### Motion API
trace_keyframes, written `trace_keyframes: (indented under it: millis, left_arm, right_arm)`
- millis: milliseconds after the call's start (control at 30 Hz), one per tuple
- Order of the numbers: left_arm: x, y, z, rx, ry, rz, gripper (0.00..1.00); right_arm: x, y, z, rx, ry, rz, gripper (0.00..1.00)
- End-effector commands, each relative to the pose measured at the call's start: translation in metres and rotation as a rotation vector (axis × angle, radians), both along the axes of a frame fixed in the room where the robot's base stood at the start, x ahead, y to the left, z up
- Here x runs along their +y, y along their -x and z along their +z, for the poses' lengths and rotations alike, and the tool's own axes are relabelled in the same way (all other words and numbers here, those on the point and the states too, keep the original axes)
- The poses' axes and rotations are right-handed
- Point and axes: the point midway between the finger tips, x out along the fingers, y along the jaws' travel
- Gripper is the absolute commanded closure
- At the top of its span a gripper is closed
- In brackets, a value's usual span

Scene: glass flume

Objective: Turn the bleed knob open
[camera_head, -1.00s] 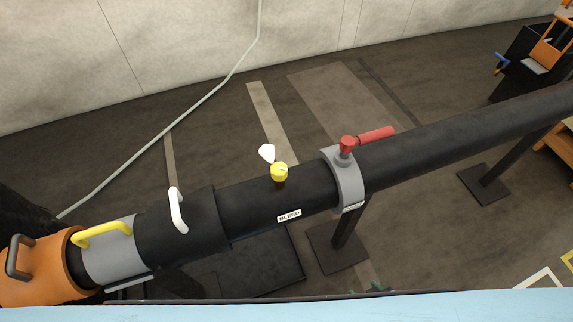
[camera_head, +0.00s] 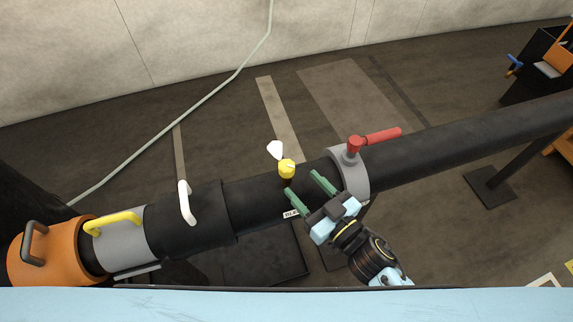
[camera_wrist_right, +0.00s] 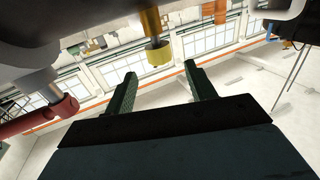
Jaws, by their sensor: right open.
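The yellow bleed knob (camera_head: 287,168) stands on top of the black pipe (camera_head: 262,190), with a white pointed tab (camera_head: 275,149) just behind it. My right gripper (camera_head: 306,186) is over the pipe, to the right of and a little nearer than the knob. Its two green fingers are spread apart with nothing between them. It partly covers the BLEED label (camera_head: 291,214). In the right wrist view the yellow knob (camera_wrist_right: 159,53) appears beyond the open fingers (camera_wrist_right: 160,88), apart from them. My left gripper is not in view.
A grey clamp (camera_head: 352,175) with a red lever (camera_head: 378,138) is close to the right of my gripper. Left along the pipe are a white handle (camera_head: 186,203), a yellow handle (camera_head: 112,224) and an orange end piece (camera_head: 47,258). A pale hose (camera_head: 190,108) runs behind.

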Motion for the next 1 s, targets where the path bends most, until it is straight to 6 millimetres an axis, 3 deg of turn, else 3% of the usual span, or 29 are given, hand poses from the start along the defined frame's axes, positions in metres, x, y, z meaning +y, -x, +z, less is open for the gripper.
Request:
trace_keyframes:
  millis: [100,333,767,1000]
  left_arm:
    - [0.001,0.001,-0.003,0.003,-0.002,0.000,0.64]
    - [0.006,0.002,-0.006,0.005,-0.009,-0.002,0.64]
    - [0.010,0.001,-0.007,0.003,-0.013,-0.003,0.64]
    - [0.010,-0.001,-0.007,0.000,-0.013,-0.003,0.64]
  right_arm:
    - [0.017,-0.022,0.001,-0.003,-0.001,0.000,0.45]
    - [0.038,-0.050,-0.001,0.000,0.000,-0.001,0.45]
    - [0.045,-0.059,-0.001,0.002,0.001,-0.001,0.45]
    - [0.045,-0.059,-0.001,0.002,0.001,-0.001,0.72]
